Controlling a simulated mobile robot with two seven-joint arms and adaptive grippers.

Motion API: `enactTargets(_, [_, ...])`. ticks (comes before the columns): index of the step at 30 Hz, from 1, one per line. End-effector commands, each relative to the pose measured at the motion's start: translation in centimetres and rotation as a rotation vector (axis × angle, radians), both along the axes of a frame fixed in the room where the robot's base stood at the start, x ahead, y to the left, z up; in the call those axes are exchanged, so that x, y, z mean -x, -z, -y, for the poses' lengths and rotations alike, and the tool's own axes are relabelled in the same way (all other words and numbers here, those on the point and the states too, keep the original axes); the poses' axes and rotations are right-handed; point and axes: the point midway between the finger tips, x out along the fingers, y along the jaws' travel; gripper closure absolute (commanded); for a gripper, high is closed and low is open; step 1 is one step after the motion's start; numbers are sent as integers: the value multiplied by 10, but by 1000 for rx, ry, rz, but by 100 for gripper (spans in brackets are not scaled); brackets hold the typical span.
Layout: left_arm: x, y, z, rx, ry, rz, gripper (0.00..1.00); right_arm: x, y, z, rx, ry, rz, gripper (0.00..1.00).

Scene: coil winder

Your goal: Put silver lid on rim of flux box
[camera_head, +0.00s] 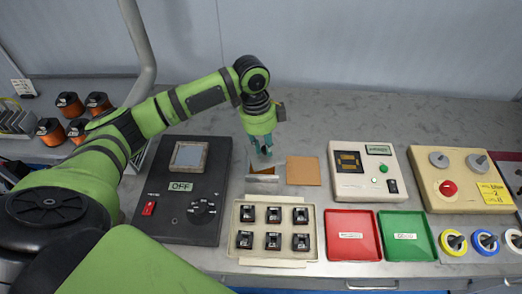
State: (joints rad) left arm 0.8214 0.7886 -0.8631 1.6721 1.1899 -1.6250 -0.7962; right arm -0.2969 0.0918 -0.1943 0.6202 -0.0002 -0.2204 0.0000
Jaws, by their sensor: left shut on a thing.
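My left gripper (263,150) points down at the middle of the bench, its teal fingers shut on a small pale thing, probably the silver lid (265,158). The lid is small and partly hidden by the fingers, so its tilt is hard to tell. Just below it in the picture stands the small flux box (262,187), with a pale front wall and a brown inside. The held thing appears over the back part of the box. I cannot tell whether it touches the rim. My right gripper is not in view.
A flat brown square (303,171) lies right of the box. A black OFF unit (180,222) stands left, a tray (245,250) of black parts in front. Red (353,252) and green (407,254) trays, a white tester (350,185) and a beige panel (440,202) fill the right.

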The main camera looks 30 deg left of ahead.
Motion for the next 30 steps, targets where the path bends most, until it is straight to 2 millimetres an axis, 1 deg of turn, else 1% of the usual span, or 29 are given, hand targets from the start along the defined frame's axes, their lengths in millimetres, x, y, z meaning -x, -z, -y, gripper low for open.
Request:
enactTargets(1, [1, 2, -5, 0, -2, 0, 100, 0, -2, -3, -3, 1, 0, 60])
enactTargets(5, [2, 9, -8, 1, 1, -2, 100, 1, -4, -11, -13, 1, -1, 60])
enactTargets(9, [2, 30, -8, 0, 0, -3, 100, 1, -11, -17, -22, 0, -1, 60])
enactTargets(13, [2, 43, -8, 0, 1, 1, 100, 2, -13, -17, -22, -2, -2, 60])
enactTargets(24, [1, 48, -8, 0, 2, 1, 100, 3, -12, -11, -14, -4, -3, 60])
enactTargets(25, [2, 49, -8, 0, 2, 1, 74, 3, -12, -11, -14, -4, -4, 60])
enactTargets(26, [1, 48, -8, 0, 2, 1, 62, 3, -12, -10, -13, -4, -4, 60])
enactTargets(27, [1, 48, -8, 0, 2, 1, 54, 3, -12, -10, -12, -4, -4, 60])
enactTargets(30, [1, 48, -8, 0, 2, 1, 54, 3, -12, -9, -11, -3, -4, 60])
